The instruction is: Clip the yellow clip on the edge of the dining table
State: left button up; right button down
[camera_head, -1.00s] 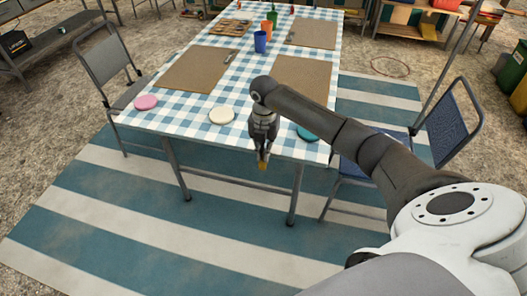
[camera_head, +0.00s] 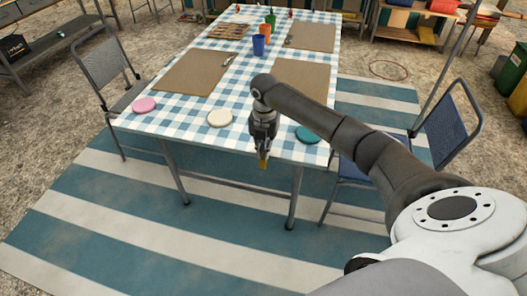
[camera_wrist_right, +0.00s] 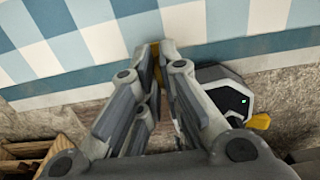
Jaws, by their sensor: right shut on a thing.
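The dining table (camera_head: 232,97) has a blue-and-white checked cover, and its near edge faces me. My right gripper (camera_head: 263,156) points down at this edge, between the cream and teal discs. It is shut on the yellow clip (camera_head: 263,163), a small yellow-orange piece at the fingertips. In the right wrist view the clip (camera_wrist_right: 156,64) shows only partly between the fingers, against the checked cover. I cannot tell whether the clip touches the edge. My left gripper is not in view.
Pink (camera_head: 144,105), cream (camera_head: 220,118) and teal (camera_head: 307,134) discs lie along the table's near side. Brown placemats and cups stand farther back. A grey chair (camera_head: 101,65) is at the left, a blue chair (camera_head: 452,122) at the right. The striped rug (camera_head: 130,215) in front is clear.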

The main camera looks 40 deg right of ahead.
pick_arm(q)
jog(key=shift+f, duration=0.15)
pick_arm(e)
jog(key=shift+w+d, duration=0.1)
jog(key=shift+d, duration=0.05)
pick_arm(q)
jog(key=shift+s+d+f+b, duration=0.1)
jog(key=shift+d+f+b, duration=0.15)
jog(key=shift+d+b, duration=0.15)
pick_arm(e)
jog(key=shift+w+d, duration=0.35)
jog(key=shift+d, duration=0.15)
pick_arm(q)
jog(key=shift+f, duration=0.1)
pick_arm(e)
jog(key=shift+w+d, duration=0.1)
pick_arm(q)
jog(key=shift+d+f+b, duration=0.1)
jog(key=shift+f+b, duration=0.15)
jog(key=shift+b, duration=0.1)
pick_arm(e)
jog(key=shift+w+d, duration=0.35)
